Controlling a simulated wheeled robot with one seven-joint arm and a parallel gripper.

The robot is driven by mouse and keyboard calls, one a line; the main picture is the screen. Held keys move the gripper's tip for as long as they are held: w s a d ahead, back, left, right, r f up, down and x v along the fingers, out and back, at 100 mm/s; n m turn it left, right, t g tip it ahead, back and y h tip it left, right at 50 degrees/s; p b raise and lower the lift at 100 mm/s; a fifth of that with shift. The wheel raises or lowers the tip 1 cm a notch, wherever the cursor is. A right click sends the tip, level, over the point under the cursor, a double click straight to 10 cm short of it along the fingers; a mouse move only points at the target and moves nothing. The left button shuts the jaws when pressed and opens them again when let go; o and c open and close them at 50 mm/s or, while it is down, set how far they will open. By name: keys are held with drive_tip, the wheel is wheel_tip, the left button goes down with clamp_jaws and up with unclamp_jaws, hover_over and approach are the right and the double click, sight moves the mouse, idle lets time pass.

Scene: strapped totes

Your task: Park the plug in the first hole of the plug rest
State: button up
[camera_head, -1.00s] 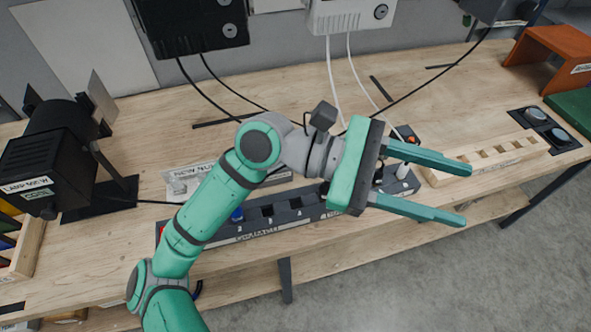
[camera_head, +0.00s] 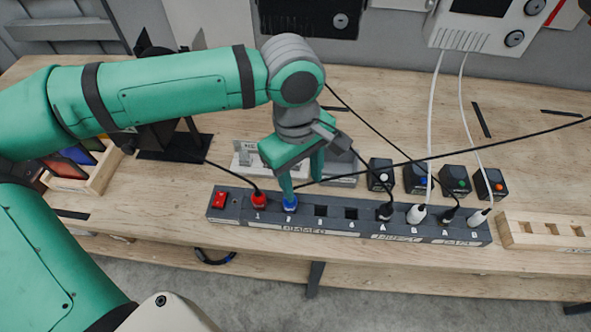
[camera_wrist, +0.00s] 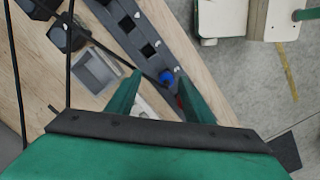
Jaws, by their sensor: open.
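A dark power strip (camera_head: 335,222) lies along the bench with several plugs in it. A red plug (camera_head: 258,200) and a blue plug (camera_head: 290,203) sit side by side at its left end; two sockets to their right are empty. Black and white plugs fill the right half. The wooden plug rest (camera_head: 515,238) stands right of the strip, and its visible holes look empty. My gripper (camera_head: 301,187) points down, open, at the blue plug. In the wrist view, the blue plug (camera_wrist: 167,76) shows between the fingertips of my gripper (camera_wrist: 161,76). Contact cannot be told.
Small black boxes with knobs (camera_head: 421,179) stand behind the strip. Black and white cords cross above it, one black cord passing close to my gripper. The bench's front edge is close to the strip.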

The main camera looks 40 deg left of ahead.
sight(290, 205)
drive_tip(key=shift+s+a+y, duration=0.2)
drive_tip(key=shift+a+y, duration=0.05)
drive_tip(key=shift+a, duration=0.4)
drive_tip(key=shift+s+a+y, duration=0.15)
drive_tip(key=shift+a+y, duration=0.1)
drive_tip(key=shift+a, duration=0.35)
drive_tip(key=shift+a+f, duration=0.1)
drive_tip(key=shift+f, duration=0.55)
drive_tip(key=f, duration=0.7)
drive_tip(key=shift+s+d+f, duration=0.15)
drive_tip(key=shift+d+f, duration=0.05)
drive_tip(key=shift+f, duration=0.1)
drive_tip(key=shift+a+f, duration=0.1)
drive_tip(key=shift+f, duration=0.8)
clamp_jaws()
drive_tip(key=shift+r, duration=2.5)
